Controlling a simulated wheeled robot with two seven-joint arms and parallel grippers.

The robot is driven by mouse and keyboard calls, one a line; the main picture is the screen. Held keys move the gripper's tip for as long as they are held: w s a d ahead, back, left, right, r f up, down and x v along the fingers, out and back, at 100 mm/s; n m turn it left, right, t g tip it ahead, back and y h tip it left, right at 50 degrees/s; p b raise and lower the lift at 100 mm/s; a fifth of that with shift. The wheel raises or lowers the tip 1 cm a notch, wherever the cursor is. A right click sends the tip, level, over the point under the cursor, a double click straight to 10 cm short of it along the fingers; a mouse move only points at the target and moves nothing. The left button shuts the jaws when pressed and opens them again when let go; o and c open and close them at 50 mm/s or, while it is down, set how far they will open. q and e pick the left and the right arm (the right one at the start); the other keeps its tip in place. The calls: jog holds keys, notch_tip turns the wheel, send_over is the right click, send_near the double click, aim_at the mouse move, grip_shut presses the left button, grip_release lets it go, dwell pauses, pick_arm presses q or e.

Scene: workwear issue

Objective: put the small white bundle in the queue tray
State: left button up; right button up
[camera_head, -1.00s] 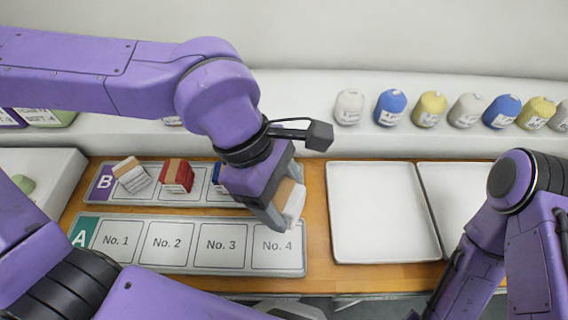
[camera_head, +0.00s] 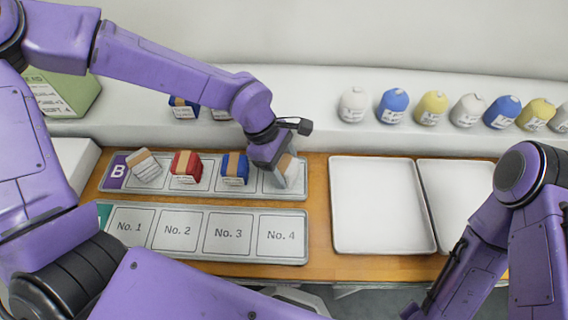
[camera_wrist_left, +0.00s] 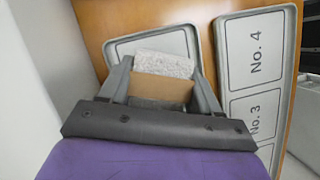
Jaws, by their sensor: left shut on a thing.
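The small white bundle (camera_head: 290,174) has a tan band and is between the fingers of my left gripper (camera_head: 277,176). In the left wrist view its speckled white end (camera_wrist_left: 164,65) shows between the two fingertips (camera_wrist_left: 163,82). It is at the fourth, right-hand place of the grey tray marked B (camera_head: 258,189); I cannot tell whether it touches the tray floor. Another white bundle (camera_head: 145,167), a red bundle (camera_head: 187,167) and a blue bundle (camera_head: 235,168) stand in the other places of tray B. My right gripper is out of view.
A grey tray marked A (camera_head: 190,251), with places No. 1 to No. 4, lies empty in front. Two empty white trays (camera_head: 383,248) lie to the right. Several rolled bundles (camera_head: 430,107) stand on the back ledge. A green box (camera_head: 62,95) is at the left.

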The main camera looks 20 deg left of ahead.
pick_arm(q)
jog(key=shift+s+f, duration=0.1)
jog(key=o, duration=1.1)
jog(key=shift+c, duration=0.2)
jog(key=shift+r, duration=0.35)
jog(key=v, duration=1.1)
jog(key=shift+a+r, duration=0.25)
jog(key=shift+r, duration=0.05)
